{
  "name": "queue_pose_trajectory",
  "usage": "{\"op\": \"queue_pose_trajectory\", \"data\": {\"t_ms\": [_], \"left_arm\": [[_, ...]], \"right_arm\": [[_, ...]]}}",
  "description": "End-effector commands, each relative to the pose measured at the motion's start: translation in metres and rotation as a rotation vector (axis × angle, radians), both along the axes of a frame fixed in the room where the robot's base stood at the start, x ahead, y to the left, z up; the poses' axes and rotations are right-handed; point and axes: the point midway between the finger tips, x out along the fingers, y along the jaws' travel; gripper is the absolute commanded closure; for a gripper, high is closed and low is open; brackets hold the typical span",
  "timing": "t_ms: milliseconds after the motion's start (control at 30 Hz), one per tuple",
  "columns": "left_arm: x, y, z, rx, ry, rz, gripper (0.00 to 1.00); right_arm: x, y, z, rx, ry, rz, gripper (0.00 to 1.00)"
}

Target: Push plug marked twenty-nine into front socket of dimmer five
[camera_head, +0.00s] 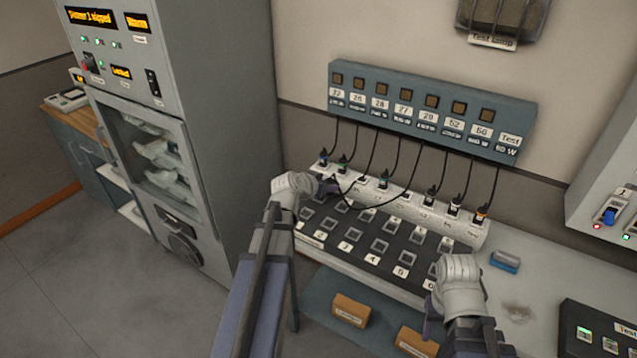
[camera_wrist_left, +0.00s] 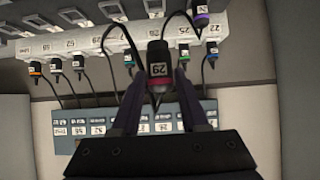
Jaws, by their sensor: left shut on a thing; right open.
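My left gripper (camera_head: 328,187) is shut on the dark plug marked 29 (camera_wrist_left: 157,68), which has a pink ring. In the head view the gripper mostly hides the plug, held over the left back part of the dimmer rack (camera_head: 335,255). A black cable runs from it to the label panel (camera_head: 430,112). The label 5 (camera_head: 400,271) sits below a front socket (camera_head: 408,257) that looks empty. My right gripper (camera_head: 431,322) is open in front of the rack's right end, its fingers partly hidden.
Several other plugs stand in the pale strip (camera_head: 405,204) behind the sockets, their cables hanging across from the panel. A blue block (camera_head: 505,261) lies right of the rack. Small brown boxes (camera_head: 350,310) are below its front edge. A tall grey cabinet (camera_head: 215,130) stands left.

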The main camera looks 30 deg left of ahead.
Motion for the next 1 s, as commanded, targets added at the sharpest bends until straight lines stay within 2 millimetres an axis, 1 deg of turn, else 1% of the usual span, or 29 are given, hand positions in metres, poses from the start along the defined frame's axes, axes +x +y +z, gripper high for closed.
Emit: {"op": "queue_pose_trajectory", "data": {"t_ms": [33, 1000], "left_arm": [[-0.001, -0.006, 0.000, 0.001, -0.001, -0.002, 1.00], [-0.008, -0.098, 0.000, 0.001, 0.000, -0.003, 1.00]], "right_arm": [[0.000, 0.000, 0.000, 0.000, 0.000, 0.000, 0.50], [0.000, 0.000, 0.000, 0.000, 0.000, 0.000, 0.50]]}}
